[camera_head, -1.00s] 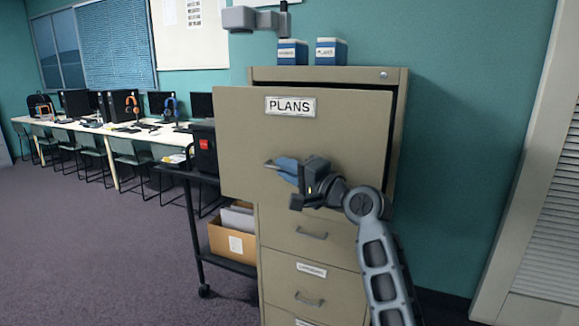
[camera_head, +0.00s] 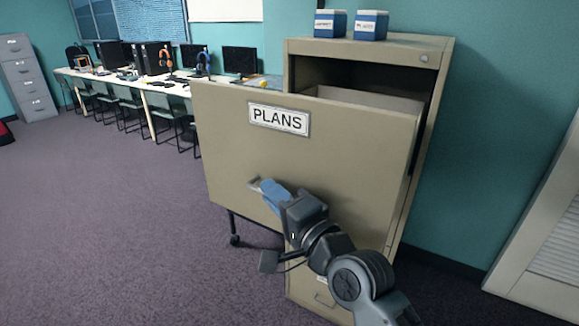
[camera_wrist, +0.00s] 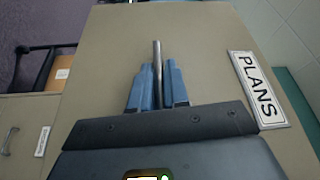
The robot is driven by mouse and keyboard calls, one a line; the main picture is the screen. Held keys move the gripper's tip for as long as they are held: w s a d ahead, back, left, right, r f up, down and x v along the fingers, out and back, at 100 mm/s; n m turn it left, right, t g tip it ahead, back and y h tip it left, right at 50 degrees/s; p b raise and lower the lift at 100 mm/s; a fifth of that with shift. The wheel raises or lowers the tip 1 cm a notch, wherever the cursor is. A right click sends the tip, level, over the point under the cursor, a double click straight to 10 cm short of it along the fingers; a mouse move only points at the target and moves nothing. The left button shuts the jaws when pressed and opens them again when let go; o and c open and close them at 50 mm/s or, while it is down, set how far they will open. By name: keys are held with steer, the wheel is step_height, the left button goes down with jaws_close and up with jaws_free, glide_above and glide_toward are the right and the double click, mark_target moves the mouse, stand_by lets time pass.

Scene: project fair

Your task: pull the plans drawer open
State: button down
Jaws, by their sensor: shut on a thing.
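The plans drawer (camera_head: 345,160) is the top drawer of a beige filing cabinet (camera_head: 430,130). It stands well out from the cabinet, and its dark inside and an inner panel show above the front. A white PLANS label (camera_head: 279,119) is on its front; the label also shows in the wrist view (camera_wrist: 257,90). My gripper (camera_head: 268,190) is at the drawer's front, below the label. In the wrist view its blue fingers (camera_wrist: 157,88) are shut on the metal handle (camera_wrist: 157,62), which passes between them.
Two blue-and-white boxes (camera_head: 350,25) stand on the cabinet top. A grey cabinet (camera_head: 27,78) is at far left. A white louvred panel (camera_head: 545,260) is at right. Open carpet lies at left.

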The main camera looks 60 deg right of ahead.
steer(key=shift+a+f, duration=0.15)
steer(key=shift+a, duration=0.7)
steer(key=c, duration=1.2)
jaws_free()
steer(key=shift+s, duration=0.15)
steer(key=b+v, duration=0.2)
steer(key=v, duration=0.5)
steer(key=shift+s, duration=0.3)
